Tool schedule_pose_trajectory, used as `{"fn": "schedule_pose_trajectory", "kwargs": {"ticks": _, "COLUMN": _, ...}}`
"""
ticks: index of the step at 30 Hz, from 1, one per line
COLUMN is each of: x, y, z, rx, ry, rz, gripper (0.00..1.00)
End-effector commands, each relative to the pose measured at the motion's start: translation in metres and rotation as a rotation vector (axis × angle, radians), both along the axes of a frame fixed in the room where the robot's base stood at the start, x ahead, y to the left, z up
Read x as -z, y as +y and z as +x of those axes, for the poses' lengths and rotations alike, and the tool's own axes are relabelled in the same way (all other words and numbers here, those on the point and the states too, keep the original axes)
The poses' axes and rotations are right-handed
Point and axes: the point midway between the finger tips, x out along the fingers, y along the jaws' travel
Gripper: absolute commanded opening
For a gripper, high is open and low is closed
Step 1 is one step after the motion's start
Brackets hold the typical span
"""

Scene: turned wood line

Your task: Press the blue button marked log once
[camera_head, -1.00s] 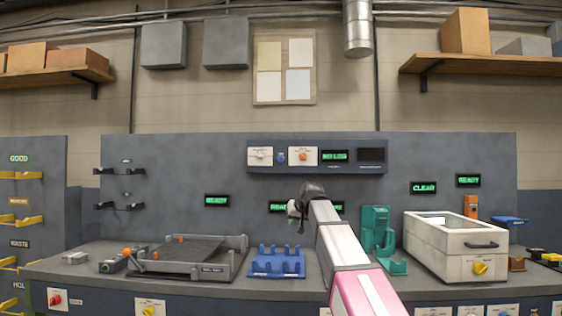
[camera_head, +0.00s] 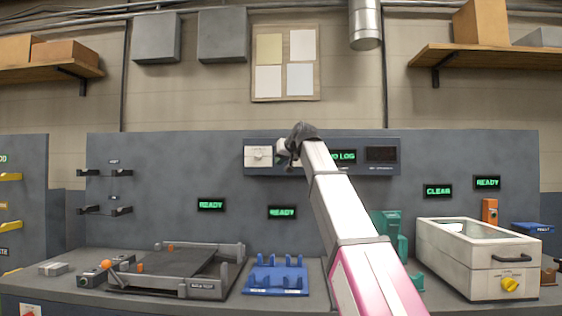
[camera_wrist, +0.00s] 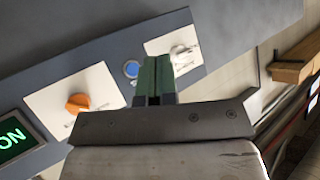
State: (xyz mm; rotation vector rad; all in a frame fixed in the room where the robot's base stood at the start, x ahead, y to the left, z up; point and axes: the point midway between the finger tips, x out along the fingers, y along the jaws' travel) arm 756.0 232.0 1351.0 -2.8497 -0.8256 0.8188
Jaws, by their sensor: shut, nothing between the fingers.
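The blue button (camera_wrist: 131,69) is a small round button on the grey wall panel, between two white plates, in the wrist view. My gripper (camera_wrist: 157,62) is shut and empty, its green fingertips beside the button in that view. I cannot tell whether they touch the panel. In the head view my gripper (camera_head: 288,152) is in front of the panel (camera_head: 350,170) and hides the button.
A white plate (camera_wrist: 78,100) with an orange knob (camera_wrist: 78,103) and another white plate (camera_wrist: 174,50) flank the button. Below, the bench holds a black tray fixture (camera_head: 185,262), a blue rack (camera_head: 277,276) and a white box (camera_head: 437,262).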

Motion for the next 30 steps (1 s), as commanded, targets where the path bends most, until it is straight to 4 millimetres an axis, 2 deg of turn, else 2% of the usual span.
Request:
{"fn": "schedule_pose_trajectory", "kwargs": {"ticks": 8, "x": 0.001, "y": 0.0, "z": 0.001, "rx": 0.001, "ry": 0.001, "rz": 0.0, "gripper": 0.0}}
{"fn": "schedule_pose_trajectory", "kwargs": {"ticks": 14, "x": 0.0, "y": 0.0, "z": 0.01, "rx": 0.001, "ry": 0.001, "rz": 0.0, "gripper": 0.0}}
{"fn": "schedule_pose_trajectory", "kwargs": {"ticks": 30, "x": 0.0, "y": -0.003, "z": 0.073, "rx": 0.001, "ry": 0.001, "rz": 0.0, "gripper": 0.0}}
